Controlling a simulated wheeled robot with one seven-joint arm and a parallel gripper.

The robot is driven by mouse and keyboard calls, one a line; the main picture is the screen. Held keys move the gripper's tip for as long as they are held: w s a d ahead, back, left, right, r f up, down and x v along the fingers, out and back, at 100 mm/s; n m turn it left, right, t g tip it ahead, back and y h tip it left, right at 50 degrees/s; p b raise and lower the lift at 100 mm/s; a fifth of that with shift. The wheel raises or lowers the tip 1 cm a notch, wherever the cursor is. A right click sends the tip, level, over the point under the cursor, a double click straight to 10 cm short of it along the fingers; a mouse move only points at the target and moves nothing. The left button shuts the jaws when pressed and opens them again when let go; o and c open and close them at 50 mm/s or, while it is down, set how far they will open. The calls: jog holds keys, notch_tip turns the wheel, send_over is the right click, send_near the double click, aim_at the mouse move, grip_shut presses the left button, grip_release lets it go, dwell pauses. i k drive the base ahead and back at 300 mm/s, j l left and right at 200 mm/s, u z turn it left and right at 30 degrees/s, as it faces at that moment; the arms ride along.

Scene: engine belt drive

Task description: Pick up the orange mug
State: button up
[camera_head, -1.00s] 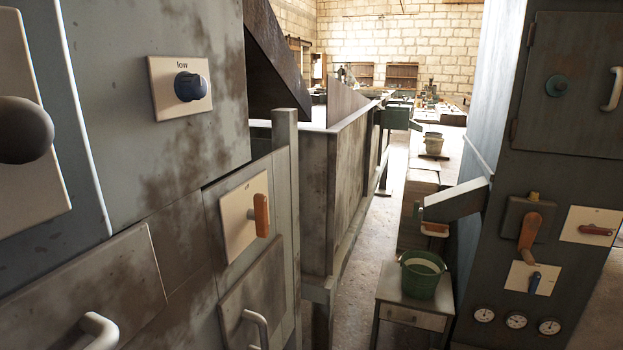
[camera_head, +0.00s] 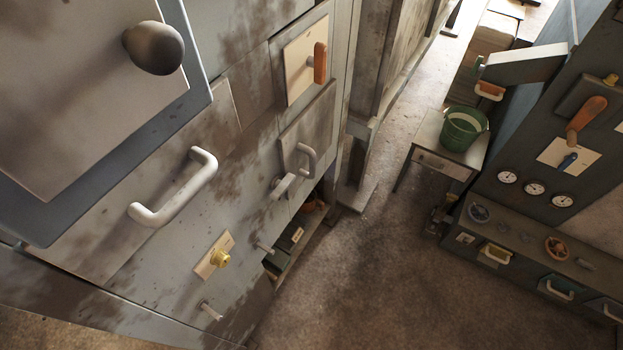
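I cannot clearly make out an orange mug. A small orange-brown round thing (camera_head: 557,248) sits on top of the low drawer unit at the right; it is too small to tell whether it is a mug. Other small brownish things (camera_head: 314,215) lie in the dark opening low in the left cabinet, partly hidden and too dim to name. My gripper is not in view.
A tall grey cabinet with a white handle (camera_head: 175,190) and a dark knob (camera_head: 153,47) fills the left. A green bucket (camera_head: 462,130) stands on a small table (camera_head: 430,137). The low drawer unit (camera_head: 520,268) is at the right. The concrete floor (camera_head: 370,270) between is clear.

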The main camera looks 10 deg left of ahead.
aim_at(309, 205)
jog(key=i+l+u, duration=0.4)
jog(key=i, duration=0.15)
jog(key=i+l+u, duration=0.75)
jog(key=i+l, duration=0.2)
jog(key=l, duration=0.15)
